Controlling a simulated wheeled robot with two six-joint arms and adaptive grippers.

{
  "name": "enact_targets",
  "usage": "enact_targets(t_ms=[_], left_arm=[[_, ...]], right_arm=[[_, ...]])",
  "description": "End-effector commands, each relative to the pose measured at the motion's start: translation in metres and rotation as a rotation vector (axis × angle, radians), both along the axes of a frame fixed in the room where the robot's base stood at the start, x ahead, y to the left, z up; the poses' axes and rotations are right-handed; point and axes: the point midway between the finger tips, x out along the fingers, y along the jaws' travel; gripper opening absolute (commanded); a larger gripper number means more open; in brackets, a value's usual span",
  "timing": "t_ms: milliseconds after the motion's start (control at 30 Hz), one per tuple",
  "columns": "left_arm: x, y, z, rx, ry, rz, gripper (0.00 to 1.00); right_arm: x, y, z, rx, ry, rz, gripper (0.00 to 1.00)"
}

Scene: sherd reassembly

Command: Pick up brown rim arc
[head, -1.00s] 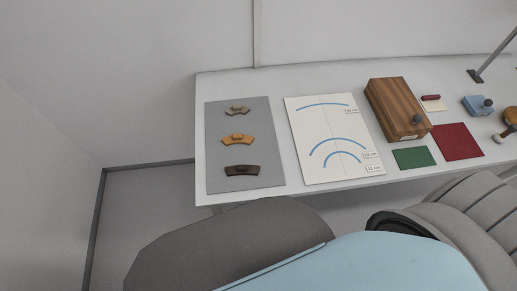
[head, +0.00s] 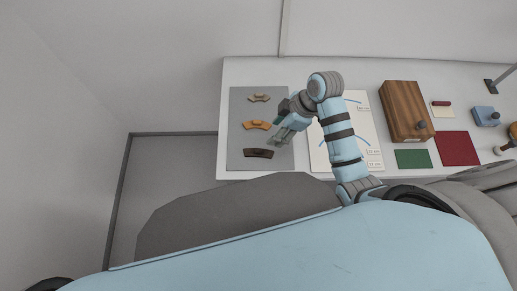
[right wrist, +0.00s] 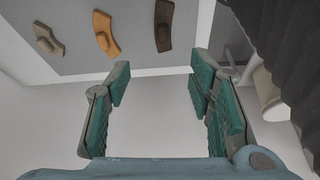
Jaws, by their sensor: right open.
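The dark brown rim arc (head: 258,153) lies at the near end of the grey mat (head: 240,163), with a small raised block on it. An orange arc (head: 257,126) lies behind it, and a beige arc (head: 259,97) is farthest back. My right gripper (head: 278,138) is open and empty above the right side of the mat, just right of the dark and orange arcs. In the right wrist view, the dark brown arc (right wrist: 163,25) is at the top, beyond the open fingers (right wrist: 158,88) and apart from them. My left gripper is out of view.
A white sheet with blue curves (head: 320,160) lies right of the mat, partly hidden by my right arm. A wooden box (head: 405,108), a green pad (head: 412,158) and a red pad (head: 458,148) are farther right. The table's front edge is close to the mat.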

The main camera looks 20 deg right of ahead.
Motion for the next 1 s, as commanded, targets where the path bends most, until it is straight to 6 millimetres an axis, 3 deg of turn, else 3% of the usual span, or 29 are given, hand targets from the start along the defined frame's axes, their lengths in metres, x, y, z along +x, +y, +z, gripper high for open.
enact_targets(t_ms=[300,467,633,900,1000], left_arm=[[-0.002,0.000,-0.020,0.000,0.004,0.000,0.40],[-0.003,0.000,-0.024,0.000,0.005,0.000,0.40],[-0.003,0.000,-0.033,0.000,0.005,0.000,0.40],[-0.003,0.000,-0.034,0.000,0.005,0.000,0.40],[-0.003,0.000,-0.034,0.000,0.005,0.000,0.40]], right_arm=[[0.010,0.029,-0.072,0.004,0.000,0.019,0.48],[0.011,0.035,-0.091,0.002,-0.001,0.018,0.48],[0.013,0.046,-0.124,0.002,-0.001,0.017,0.48],[0.014,0.049,-0.130,0.001,-0.004,0.016,0.48],[0.014,0.049,-0.130,0.001,-0.003,0.015,0.34]])
